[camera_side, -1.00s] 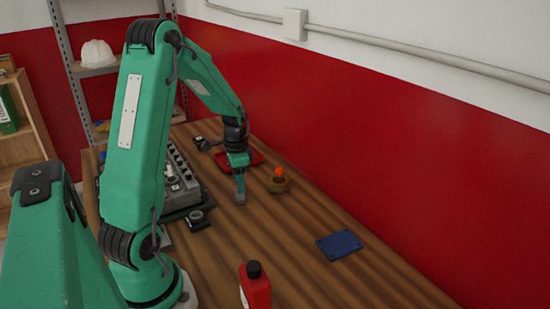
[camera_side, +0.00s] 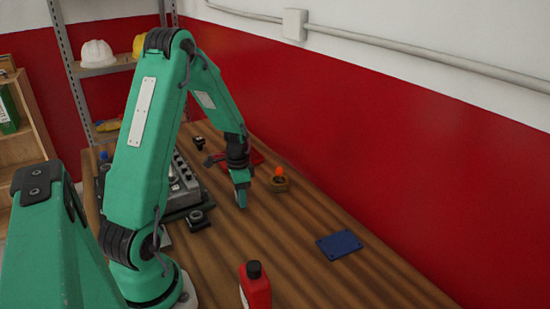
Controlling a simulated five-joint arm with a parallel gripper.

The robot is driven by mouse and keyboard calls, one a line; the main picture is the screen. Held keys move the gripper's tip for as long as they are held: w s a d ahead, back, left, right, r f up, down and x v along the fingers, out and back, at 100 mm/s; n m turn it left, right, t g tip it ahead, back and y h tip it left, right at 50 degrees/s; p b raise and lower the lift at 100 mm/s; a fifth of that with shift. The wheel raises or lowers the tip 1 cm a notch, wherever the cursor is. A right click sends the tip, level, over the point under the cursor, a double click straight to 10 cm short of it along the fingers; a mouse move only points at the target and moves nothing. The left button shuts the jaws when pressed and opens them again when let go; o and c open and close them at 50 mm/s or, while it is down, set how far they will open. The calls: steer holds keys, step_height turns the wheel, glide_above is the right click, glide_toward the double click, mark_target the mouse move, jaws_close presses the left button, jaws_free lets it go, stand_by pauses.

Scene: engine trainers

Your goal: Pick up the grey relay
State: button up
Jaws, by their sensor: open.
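My gripper (camera_side: 241,200) is green and points down, low over the wooden table, to the right of the engine trainer. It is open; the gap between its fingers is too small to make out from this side. I cannot clearly pick out the grey relay. A thin grey edge shows at the left of the fingers, and I cannot tell whether it is the relay or part of the gripper. My fingers cover the spot behind them.
The grey engine trainer (camera_side: 183,187) stands left of my gripper, with a black part (camera_side: 198,219) in front. A blue plate (camera_side: 340,244) and red bottle (camera_side: 256,290) are nearer.

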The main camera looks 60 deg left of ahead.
steer(key=shift+c, duration=0.4)
steer(key=c, duration=1)
steer(key=shift+r, duration=0.1)
steer(key=shift+r, duration=0.75)
step_height(320, 180, up, 2)
steer(key=shift+r, duration=0.15)
steer(key=d+r, duration=0.2)
steer(key=d, duration=0.2)
steer(key=d+r, duration=0.2)
steer(key=d, duration=0.1)
steer(key=w+d+r, duration=0.1)
steer(key=d+r, duration=0.2)
steer(key=d, duration=0.1)
steer(key=shift+w+d, duration=0.1)
steer(key=shift+d, duration=0.2)
